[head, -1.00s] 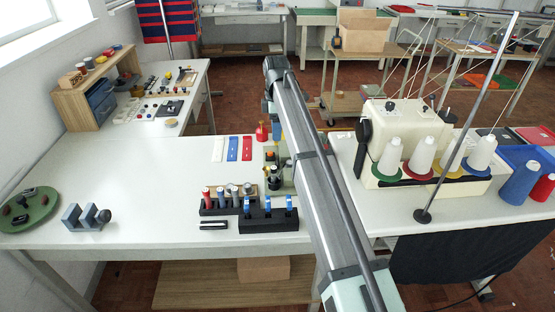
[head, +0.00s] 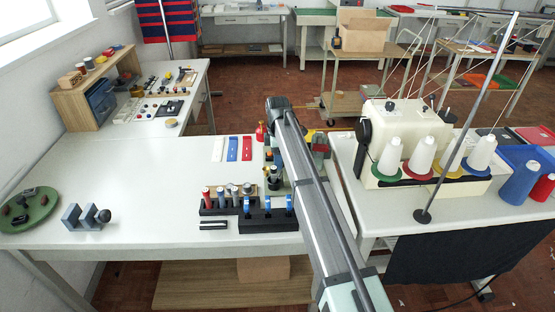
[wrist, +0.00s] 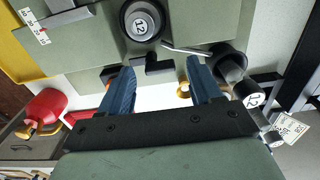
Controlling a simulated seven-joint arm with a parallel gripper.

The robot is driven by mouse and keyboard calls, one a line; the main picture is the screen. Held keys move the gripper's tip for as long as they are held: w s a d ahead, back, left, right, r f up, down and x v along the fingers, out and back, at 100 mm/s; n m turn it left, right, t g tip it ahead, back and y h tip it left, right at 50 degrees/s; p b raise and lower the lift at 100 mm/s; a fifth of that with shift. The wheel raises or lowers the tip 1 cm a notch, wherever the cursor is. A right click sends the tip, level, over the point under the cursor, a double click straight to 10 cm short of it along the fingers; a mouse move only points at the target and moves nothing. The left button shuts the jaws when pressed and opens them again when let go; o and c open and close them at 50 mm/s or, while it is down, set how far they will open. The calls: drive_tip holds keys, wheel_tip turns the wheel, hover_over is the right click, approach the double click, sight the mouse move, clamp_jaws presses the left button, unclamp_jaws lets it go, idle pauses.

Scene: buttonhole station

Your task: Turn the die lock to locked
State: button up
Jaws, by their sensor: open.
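My gripper (wrist: 163,88) shows in the wrist view with its two dark blue fingers apart and nothing between them. Beyond the fingers is a grey-green machine (wrist: 90,58). On it is a round dark die holder (wrist: 142,20) with a pale face marked 12. A small black block (wrist: 152,63) sits just below it, and a thin metal rod (wrist: 187,50) runs off to the right. I cannot tell for sure which part is the die lock, or its setting. In the head view my arm covers much of the machine (head: 273,158), and my fingers are hidden.
A black cylinder marked 12 (wrist: 240,80) is close to the right finger. A red oil can (head: 261,132) stands by the machine. Black racks (head: 267,219) of blue-handled tools are in front. The white table's left middle (head: 130,175) is clear.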

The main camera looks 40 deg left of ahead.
drive_tip(key=shift+f, duration=0.45)
drive_tip(key=c, duration=1)
drive_tip(key=shift+c, duration=0.2)
